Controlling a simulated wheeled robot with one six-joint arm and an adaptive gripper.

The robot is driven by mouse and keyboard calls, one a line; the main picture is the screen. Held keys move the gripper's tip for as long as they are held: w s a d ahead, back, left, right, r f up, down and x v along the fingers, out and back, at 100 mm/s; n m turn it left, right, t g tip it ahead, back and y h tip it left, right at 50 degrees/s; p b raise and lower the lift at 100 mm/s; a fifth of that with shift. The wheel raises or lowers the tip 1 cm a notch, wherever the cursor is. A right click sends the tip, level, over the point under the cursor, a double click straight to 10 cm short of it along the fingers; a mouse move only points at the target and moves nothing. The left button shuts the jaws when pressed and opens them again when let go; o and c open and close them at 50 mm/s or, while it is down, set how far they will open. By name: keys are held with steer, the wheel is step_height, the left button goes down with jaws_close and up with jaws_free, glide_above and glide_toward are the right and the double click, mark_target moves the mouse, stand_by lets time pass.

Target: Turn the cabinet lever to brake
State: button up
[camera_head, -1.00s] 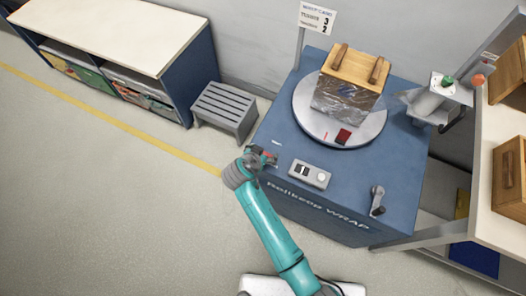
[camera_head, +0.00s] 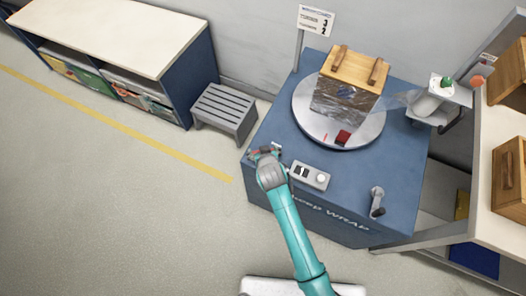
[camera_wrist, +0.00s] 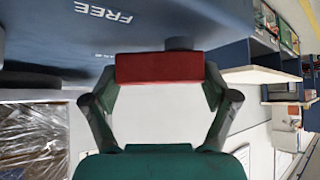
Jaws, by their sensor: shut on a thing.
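The blue cabinet (camera_head: 400,150) stands in the middle right of the head view, with "WRAP" lettering on its front. My gripper (camera_head: 264,153) is at the cabinet's front left corner. In the wrist view, my gripper (camera_wrist: 160,72) is shut on the red lever handle (camera_wrist: 158,68), which lies across between the fingertips. The word FREE (camera_wrist: 104,12) is on the blue surface behind it; a second label is partly hidden and I cannot read it. In the head view the lever is mostly hidden by my gripper, so its exact angle cannot be told.
A round turntable (camera_head: 306,117) on the cabinet carries a wrapped wooden crate (camera_head: 345,98). A grey switch box (camera_head: 310,175) is right of my gripper, and a grey crank (camera_head: 377,201) is farther right. A step stool (camera_head: 225,108) stands left. Floor at left is clear.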

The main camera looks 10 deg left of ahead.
steer(key=n+g+y, duration=0.1)
steer(key=n+y, duration=0.1)
steer(key=n, duration=0.1)
steer(key=w+n+g+y, duration=0.1)
steer(key=n+y, duration=0.1)
steer(key=n, duration=0.1)
steer(key=shift+a, duration=0.15)
steer(key=n+g+y, duration=0.1)
steer(key=n, duration=0.1)
steer(key=n+g+y, duration=0.1)
steer(key=n+g, duration=0.1)
steer(key=shift+w+a+n, duration=0.15)
steer(key=shift+a+n, duration=0.25)
steer(key=shift+g, duration=0.3)
steer(key=o, duration=1)
steer(key=shift+c, duration=0.2)
steer(key=v, duration=1.2)
steer(key=shift+d, duration=0.15)
